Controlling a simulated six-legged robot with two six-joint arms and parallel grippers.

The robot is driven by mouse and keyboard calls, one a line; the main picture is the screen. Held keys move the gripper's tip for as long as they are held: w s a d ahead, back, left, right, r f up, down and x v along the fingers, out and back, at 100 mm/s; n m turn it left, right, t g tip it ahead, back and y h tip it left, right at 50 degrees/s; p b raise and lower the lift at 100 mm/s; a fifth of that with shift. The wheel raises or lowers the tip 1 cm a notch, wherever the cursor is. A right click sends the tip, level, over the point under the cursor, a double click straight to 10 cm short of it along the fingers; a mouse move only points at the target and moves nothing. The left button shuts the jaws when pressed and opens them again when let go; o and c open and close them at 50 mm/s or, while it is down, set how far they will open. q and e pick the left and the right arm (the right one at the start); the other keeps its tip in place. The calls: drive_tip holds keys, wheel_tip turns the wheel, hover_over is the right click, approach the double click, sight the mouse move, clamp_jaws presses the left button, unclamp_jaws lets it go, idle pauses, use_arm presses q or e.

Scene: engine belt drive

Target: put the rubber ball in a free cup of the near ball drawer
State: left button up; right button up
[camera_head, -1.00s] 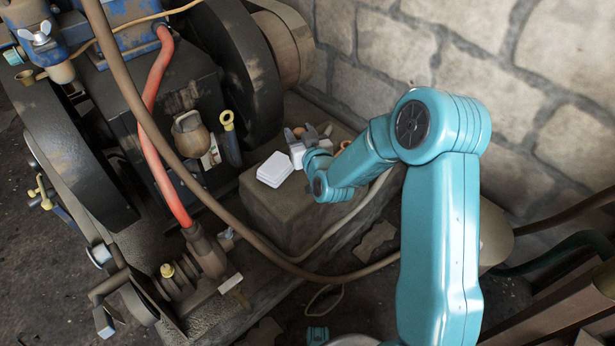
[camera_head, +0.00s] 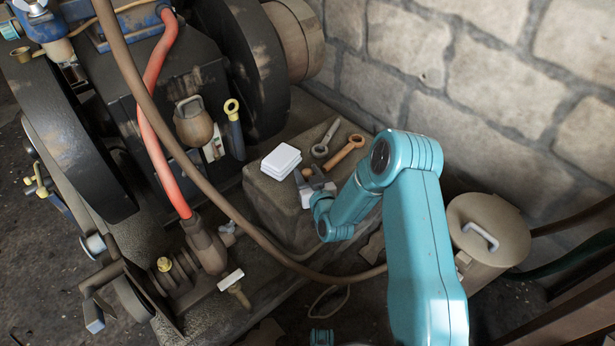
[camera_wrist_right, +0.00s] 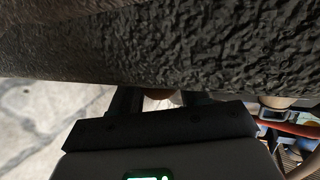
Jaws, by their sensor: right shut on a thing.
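My right gripper (camera_head: 311,178) is low over the right front part of the stone block, beside a white box. In the right wrist view its two dark fingers (camera_wrist_right: 158,99) are shut on a small brownish, rounded thing (camera_wrist_right: 157,95), mostly hidden; I cannot tell for sure that it is the rubber ball. In the head view the held thing cannot be made out. I cannot identify the near ball drawer or its cups in either view.
The white box (camera_head: 281,161) lies on the stone block (camera_head: 272,205), with a grey wrench (camera_head: 326,138) and a copper-coloured wrench (camera_head: 344,152) behind. The engine with a red hose (camera_head: 152,110) fills the left. A lidded canister (camera_head: 490,255) stands right. A brown hose crosses in front.

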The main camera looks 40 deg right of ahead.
drive_tip(key=shift+r, duration=0.2)
drive_tip(key=shift+f, duration=0.2)
drive_tip(key=o, duration=1)
drive_tip(key=shift+o, duration=0.2)
